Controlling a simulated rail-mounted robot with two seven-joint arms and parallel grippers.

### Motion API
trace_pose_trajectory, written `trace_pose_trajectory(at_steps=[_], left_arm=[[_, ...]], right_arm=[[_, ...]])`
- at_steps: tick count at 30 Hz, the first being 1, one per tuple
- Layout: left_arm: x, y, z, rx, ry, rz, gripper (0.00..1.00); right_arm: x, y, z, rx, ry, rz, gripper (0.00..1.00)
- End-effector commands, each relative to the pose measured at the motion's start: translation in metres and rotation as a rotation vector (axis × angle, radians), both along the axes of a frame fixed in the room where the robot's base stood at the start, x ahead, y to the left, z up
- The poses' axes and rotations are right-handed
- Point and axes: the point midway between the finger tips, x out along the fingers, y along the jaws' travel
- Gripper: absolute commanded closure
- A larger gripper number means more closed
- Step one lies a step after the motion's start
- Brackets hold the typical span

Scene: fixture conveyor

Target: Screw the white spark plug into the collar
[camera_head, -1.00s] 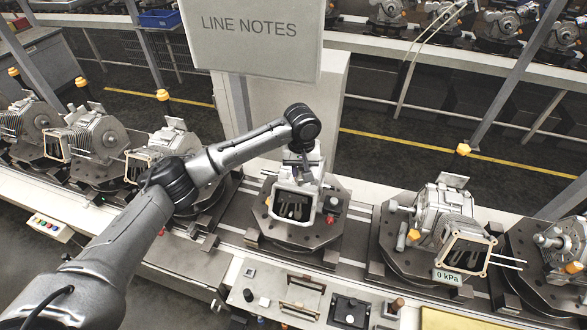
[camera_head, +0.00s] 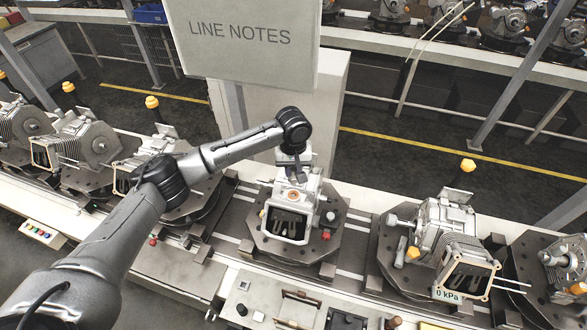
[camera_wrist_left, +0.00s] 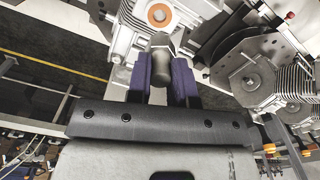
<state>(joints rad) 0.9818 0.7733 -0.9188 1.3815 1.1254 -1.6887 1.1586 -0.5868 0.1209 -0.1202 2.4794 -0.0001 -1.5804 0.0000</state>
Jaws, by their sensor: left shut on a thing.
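The collar (camera_head: 292,195) is a copper-orange ring on top of the grey engine housing in the middle of the line. It also shows at the top of the left wrist view (camera_wrist_left: 158,14). My left gripper (camera_head: 293,172) is just behind and above the collar. In the left wrist view its two dark blue fingers (camera_wrist_left: 160,78) are shut on a grey, plug-like part with a hexagonal body, seemingly the spark plug (camera_wrist_left: 160,60). The plug appears apart from the collar. Its white portion is not clearly visible. My right gripper is not in view.
The central housing sits on a dark octagonal fixture plate (camera_head: 268,246). Similar engines stand on both sides, one with a 0 kPa tag (camera_head: 447,296). A LINE NOTES board (camera_head: 243,38) hangs behind my arm. A control panel (camera_head: 250,301) lies in front.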

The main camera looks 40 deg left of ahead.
Motion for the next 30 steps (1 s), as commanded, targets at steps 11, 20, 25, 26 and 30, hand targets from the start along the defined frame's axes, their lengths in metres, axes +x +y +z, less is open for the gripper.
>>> trace_pose_trajectory(at_steps=[11, 20, 25, 26, 30], left_arm=[[0.0, 0.0, -0.018, 0.0, 0.001, 0.001, 1.0], [0.0, -0.001, -0.037, -0.001, 0.001, -0.001, 1.0], [0.0, 0.0, -0.046, -0.001, 0.002, 0.0, 1.0], [0.0, 0.0, -0.047, -0.001, 0.002, 0.0, 1.0], [0.0, 0.0, -0.051, 0.0, 0.0, 0.0, 1.0]], right_arm=[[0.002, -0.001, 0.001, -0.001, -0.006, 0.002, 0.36], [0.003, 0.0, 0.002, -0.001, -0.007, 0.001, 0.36], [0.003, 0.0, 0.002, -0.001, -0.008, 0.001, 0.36], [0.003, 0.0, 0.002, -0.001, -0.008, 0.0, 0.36], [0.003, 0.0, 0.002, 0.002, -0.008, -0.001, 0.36]])
